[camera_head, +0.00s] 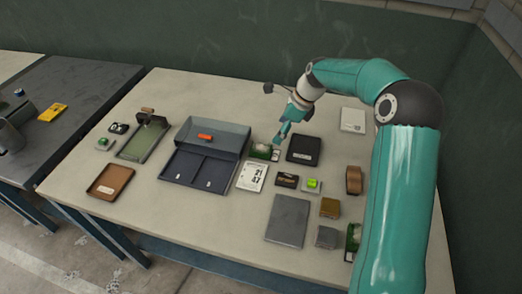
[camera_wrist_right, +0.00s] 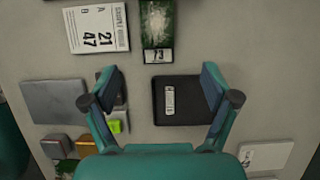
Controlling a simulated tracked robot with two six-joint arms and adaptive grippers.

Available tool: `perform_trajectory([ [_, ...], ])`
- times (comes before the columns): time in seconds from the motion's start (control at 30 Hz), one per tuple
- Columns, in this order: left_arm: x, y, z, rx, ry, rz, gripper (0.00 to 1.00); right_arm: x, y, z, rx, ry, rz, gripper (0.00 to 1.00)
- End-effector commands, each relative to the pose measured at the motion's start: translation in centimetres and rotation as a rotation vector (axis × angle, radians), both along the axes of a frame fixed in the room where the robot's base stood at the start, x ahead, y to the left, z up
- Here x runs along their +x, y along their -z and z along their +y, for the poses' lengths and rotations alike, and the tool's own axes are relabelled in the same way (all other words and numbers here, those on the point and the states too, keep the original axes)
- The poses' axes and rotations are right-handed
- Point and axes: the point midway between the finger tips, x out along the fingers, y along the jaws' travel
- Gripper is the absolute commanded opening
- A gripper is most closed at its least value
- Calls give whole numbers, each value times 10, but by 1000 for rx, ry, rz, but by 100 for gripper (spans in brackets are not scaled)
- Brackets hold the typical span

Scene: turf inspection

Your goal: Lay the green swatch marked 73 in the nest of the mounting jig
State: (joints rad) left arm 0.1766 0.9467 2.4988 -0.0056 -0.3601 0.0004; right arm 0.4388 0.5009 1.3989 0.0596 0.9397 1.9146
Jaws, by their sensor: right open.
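The green swatch (camera_head: 262,151) lies flat on the table, right of the hinged case. In the right wrist view the swatch (camera_wrist_right: 157,22) is at the top, and its white label reads 73. A shallow green-grey fixture with a brown-handled part at its back, which looks like the mounting jig (camera_head: 136,145), stands at the left of the table; its nest looks empty. My right gripper (camera_head: 279,144) is beside the swatch in the head view. In the wrist view the gripper (camera_wrist_right: 160,88) is open, its fingers spread over a black tray (camera_wrist_right: 177,112), with nothing held. My left gripper is out of view.
An open two-compartment case (camera_head: 203,168) stands between jig and swatch. A number card (camera_head: 252,177), a brown tray (camera_head: 109,182), a grey plate (camera_head: 288,220) and small blocks lie around. Another green piece (camera_head: 353,237) is partly behind my arm.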

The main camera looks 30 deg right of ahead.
Motion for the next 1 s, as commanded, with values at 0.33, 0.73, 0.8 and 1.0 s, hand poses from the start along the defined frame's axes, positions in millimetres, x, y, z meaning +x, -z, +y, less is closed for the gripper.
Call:
perform_trajectory([
  [0.33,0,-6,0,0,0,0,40,12,39,11,0,-1,0,86],
  [0.73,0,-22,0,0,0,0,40,21,81,24,2,0,1,86],
  [0.8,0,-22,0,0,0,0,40,22,86,25,1,0,1,86],
  [1.0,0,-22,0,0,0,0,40,23,88,24,0,0,-1,86],
])
